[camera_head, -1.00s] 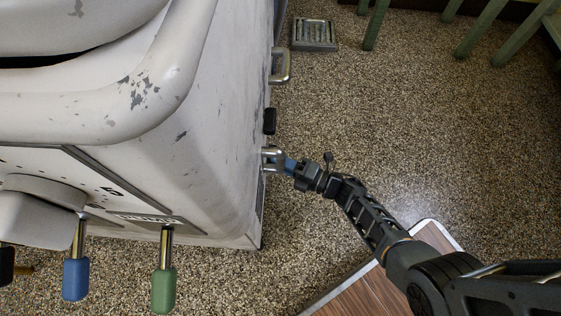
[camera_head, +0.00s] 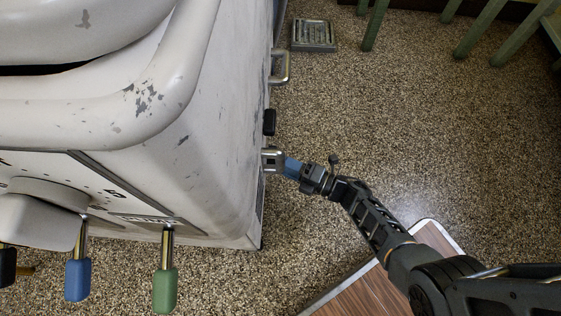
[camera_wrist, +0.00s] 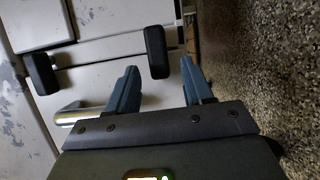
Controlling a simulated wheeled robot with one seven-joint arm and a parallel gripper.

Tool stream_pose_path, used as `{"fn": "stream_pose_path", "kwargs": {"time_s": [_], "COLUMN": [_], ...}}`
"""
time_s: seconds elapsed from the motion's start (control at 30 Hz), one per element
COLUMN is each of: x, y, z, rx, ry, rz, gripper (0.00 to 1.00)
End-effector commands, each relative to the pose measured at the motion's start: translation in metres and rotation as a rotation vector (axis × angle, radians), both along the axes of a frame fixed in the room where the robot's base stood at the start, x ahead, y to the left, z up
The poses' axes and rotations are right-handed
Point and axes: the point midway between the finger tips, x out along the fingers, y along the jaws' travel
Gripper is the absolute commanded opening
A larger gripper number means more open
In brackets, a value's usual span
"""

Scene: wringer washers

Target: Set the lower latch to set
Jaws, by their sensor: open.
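Two black latch knobs show in the wrist view: one at the left (camera_wrist: 40,72) and one near the middle (camera_wrist: 157,52), each on a thin stem across a pale panel. I cannot tell which is the lower latch. In the head view, one black knob (camera_head: 269,122) sticks out of the washer's (camera_head: 205,130) right side. My gripper (camera_head: 287,166) is by that side, at a metal fitting (camera_head: 271,160). In the wrist view my gripper (camera_wrist: 158,66) is open, with the middle knob ahead of the gap between its blue fingers. Contact is unclear.
A shiny metal bar (camera_wrist: 75,115) lies left of the fingers in the wrist view. A metal handle (camera_head: 281,66) is farther back on the washer's side. Blue (camera_head: 77,280) and green (camera_head: 164,290) levers are at its front. Speckled floor (camera_head: 420,130) to the right is open.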

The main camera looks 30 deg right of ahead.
Motion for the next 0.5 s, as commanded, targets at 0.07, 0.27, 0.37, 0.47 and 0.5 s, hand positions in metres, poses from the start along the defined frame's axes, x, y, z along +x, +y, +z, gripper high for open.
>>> {"fn": "stream_pose_path", "kwargs": {"time_s": [0.07,0.27,0.37,0.47,0.5], "x": [-0.013,-0.039,-0.047,-0.052,-0.053], "y": [-0.007,-0.024,-0.029,-0.031,-0.031], "z": [0.002,0.001,0.000,0.000,-0.001], "rx": [0.002,0.000,0.000,0.000,0.000], "ry": [0.003,0.001,0.001,0.001,0.001], "rz": [-0.003,-0.002,-0.001,-0.001,0.000], "gripper": [0.51,0.51,0.51,0.51,0.51]}}
